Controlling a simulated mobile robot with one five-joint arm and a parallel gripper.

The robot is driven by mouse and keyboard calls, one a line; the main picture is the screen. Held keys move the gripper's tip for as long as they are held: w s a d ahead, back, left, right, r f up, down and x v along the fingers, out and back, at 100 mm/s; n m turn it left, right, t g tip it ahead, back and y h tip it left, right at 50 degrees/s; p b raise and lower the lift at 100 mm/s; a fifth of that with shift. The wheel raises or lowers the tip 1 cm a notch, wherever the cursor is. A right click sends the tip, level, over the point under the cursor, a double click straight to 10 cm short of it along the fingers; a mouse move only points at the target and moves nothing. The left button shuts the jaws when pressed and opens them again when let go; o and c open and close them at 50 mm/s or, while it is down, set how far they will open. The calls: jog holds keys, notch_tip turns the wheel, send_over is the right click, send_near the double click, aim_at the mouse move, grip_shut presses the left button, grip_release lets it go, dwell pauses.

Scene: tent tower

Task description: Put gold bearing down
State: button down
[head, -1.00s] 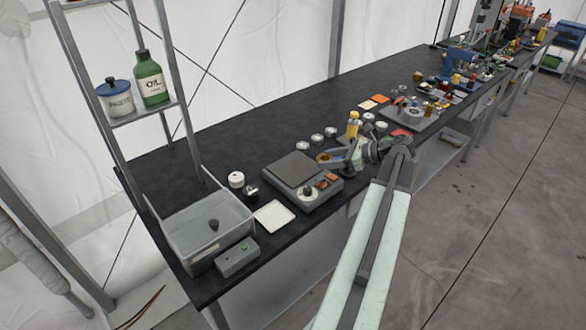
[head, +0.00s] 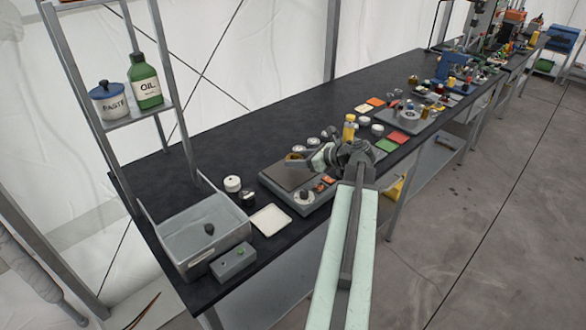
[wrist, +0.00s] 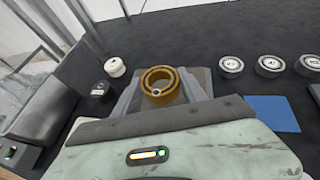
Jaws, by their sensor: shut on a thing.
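The gold bearing (head: 294,157) is a ring at the tip of my gripper (head: 304,159), which is shut on it. In the wrist view the bearing (wrist: 160,86) shows as a gold ring in front of the gripper, over the grey plate of a flat bench device (wrist: 196,84). In the head view this device (head: 285,178), with a dark square plate and a front knob, lies below and left of the gripper. I cannot tell whether the bearing touches the plate. The jaws' grip is partly hidden.
A grey bin (head: 193,236), a white tray (head: 270,220) and a small white jar (head: 232,183) stand left of the device. White round pieces (wrist: 269,66) and a blue mat (wrist: 272,113) lie to its right in the wrist view. The bench's back stretch is bare.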

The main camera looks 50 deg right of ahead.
aim_at(294, 172)
jog(key=shift+w+a, duration=0.1)
jog(key=shift+w, duration=0.2)
jog(key=f+b, duration=0.4)
jog(key=shift+w+a, duration=0.1)
jog(key=shift+w, duration=0.25)
jog(key=shift+r, duration=0.25)
jog(key=shift+f, duration=0.2)
jog(key=c, duration=0.6)
grip_release()
jog(key=shift+c, duration=0.2)
